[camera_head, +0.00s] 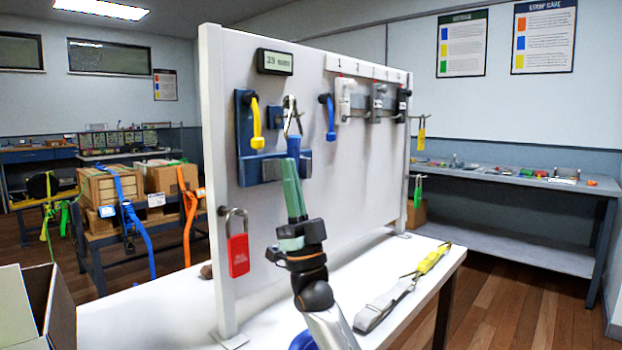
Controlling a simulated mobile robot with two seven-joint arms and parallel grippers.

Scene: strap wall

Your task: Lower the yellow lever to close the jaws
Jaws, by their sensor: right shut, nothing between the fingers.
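The yellow lever (256,128) hangs down from a black pivot on a blue plate (244,165) mounted on the white upright panel. Below the lever's tip is a blue and grey jaw block (262,171), partly hidden by my right gripper's fingers. My right gripper (289,163) points up from the bottom with its green fingers together and nothing between them. Its tips overlap the right part of the jaw block in the picture, to the right of and lower than the yellow lever. I cannot tell whether they touch anything. My left gripper is not in view.
A blue lever (331,121) and grey latches (378,100) are on the panel to the right. A display (275,62) sits above the yellow lever. A red padlock (238,254) hangs at the panel's left edge. A strap (386,304) lies on the white table (160,316).

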